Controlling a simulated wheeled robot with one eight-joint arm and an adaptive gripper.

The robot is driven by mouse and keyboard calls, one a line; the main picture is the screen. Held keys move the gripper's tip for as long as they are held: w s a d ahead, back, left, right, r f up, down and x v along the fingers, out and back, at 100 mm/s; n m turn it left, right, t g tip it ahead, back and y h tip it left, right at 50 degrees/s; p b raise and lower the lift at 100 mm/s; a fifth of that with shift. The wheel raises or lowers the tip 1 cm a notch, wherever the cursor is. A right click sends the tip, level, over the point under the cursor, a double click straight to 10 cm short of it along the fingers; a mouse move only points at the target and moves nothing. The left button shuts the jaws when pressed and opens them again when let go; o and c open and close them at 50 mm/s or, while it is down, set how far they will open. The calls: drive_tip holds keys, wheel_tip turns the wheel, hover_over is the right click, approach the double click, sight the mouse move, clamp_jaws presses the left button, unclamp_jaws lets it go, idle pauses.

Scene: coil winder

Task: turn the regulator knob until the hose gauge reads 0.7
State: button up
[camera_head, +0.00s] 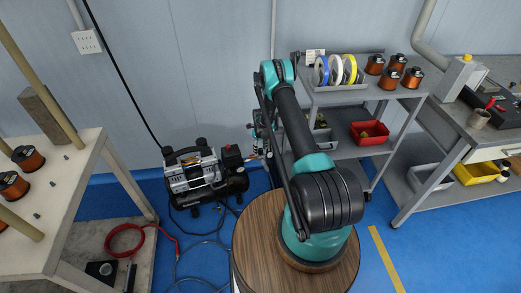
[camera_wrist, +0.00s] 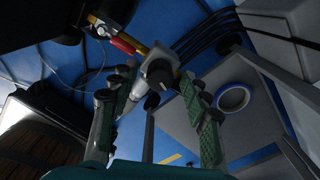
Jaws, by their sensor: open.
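The black and silver air compressor (camera_head: 195,180) stands on the blue floor by the wall. In the head view my gripper (camera_head: 262,143) is low beside its right end, mostly hidden by my arm. In the wrist view my gripper (camera_wrist: 155,82) is open, with a green-padded finger on each side. A grey fitting with a dark round end (camera_wrist: 160,71), apparently the regulator and its knob, shows between the fingertips. I cannot tell whether the fingers touch it. A red and yellow fitting (camera_wrist: 125,44) lies up and left of it. I cannot make out the hose gauge or its reading.
A grey shelf cart (camera_head: 335,95) with tape rolls, copper coils and a red bin (camera_head: 369,133) stands close right of my arm. A pale table (camera_head: 75,160) is at left.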

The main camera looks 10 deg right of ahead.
sight(261, 149)
drive_tip(key=shift+r, duration=0.15)
wheel_tip(261, 149, up, 12)
idle(0.5)
idle(0.3)
